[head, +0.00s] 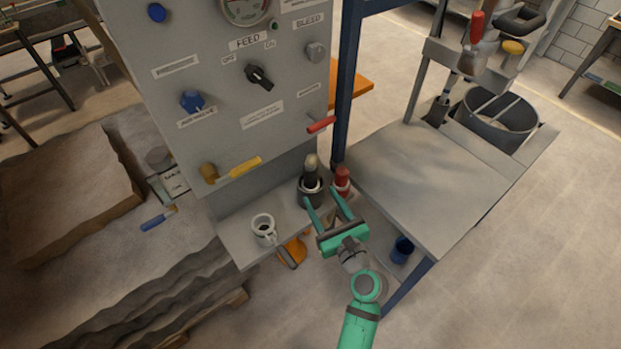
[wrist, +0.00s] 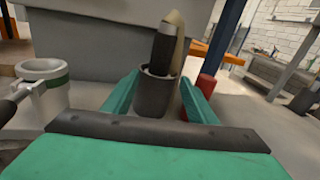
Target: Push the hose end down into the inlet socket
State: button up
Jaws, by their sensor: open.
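The inlet socket (head: 312,198) is a dark upright cup on the grey ledge below the control panel. The hose end (head: 310,171), dark with a tan hose behind its top, stands upright at the socket mouth. In the wrist view, the dark hose end (wrist: 162,52) rises from the mouth of the socket (wrist: 152,97); how deep it sits is hidden. My gripper (head: 322,197) is open, its green fingers reaching to either side of the socket. In the wrist view my gripper (wrist: 158,80) has the socket between its fingers; contact cannot be told.
A red-topped fitting (head: 342,180) stands close right of the socket. A white ring-shaped holder (head: 264,229) is to the left on the ledge. The panel (head: 225,95) with a yellow-handled lever (head: 240,169) and red lever (head: 321,124) rises behind. A grey table (head: 430,185) stands right.

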aim_at(314, 184)
jog(key=shift+w+r, duration=0.3)
jog(key=shift+r, duration=0.15)
jog(key=shift+w+a+r+m, duration=0.1)
jog(key=shift+w+r+m, duration=0.05)
jog(key=shift+w+m, duration=0.15)
jog(key=x, duration=0.5)
jog(key=shift+a, duration=0.15)
jog(key=x, duration=0.4)
jog(key=shift+w+a+r, duration=0.3)
jog(key=shift+r, duration=0.1)
jog(key=shift+w, duration=0.35)
jog(key=shift+s, duration=0.2)
jog(key=c, duration=0.3)
grip_shut()
